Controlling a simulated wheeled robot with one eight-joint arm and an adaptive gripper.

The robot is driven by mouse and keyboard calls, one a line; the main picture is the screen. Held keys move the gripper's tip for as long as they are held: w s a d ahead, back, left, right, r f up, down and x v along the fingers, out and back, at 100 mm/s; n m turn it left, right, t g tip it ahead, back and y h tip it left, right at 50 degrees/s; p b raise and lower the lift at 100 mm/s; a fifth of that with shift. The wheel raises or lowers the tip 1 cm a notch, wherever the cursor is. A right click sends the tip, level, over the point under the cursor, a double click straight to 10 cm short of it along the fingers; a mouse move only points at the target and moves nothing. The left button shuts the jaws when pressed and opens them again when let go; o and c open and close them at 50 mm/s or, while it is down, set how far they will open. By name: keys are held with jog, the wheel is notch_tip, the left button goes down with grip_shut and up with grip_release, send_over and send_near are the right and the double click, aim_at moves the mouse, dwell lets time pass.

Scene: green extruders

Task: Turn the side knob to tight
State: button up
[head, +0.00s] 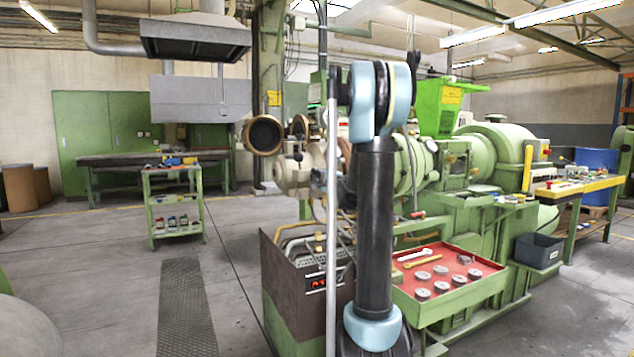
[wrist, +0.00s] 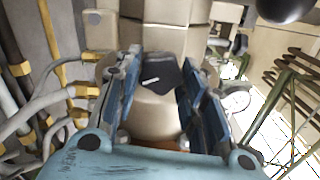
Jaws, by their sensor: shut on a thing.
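The side knob (wrist: 161,71) is a dark, angular knob with a short white mark, in the upper middle of the wrist view. It sits against a beige, rounded machine body (wrist: 155,112). My gripper (wrist: 159,70) has its blue-grey fingers on either side of the knob and is shut on it. The exact contact at the fingertips is hard to see. The white mark lies nearly level, tilted slightly up to the right. In the head view my own arm hides the gripper and the knob.
Pale hoses with brass fittings (wrist: 85,91) run close on the left in the wrist view. In the head view the green extruder (head: 485,165) stands behind my arm, with a red tray (head: 480,262) of metal discs. The floor at left is open around a green cart (head: 173,209).

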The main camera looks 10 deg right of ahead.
jog(key=m, duration=0.5)
jog(key=shift+m, duration=0.3)
jog(key=shift+f, duration=0.1)
dwell(0.3)
jog(key=o, duration=1.1)
jog(key=shift+c, duration=0.2)
jog(key=v, duration=1.2)
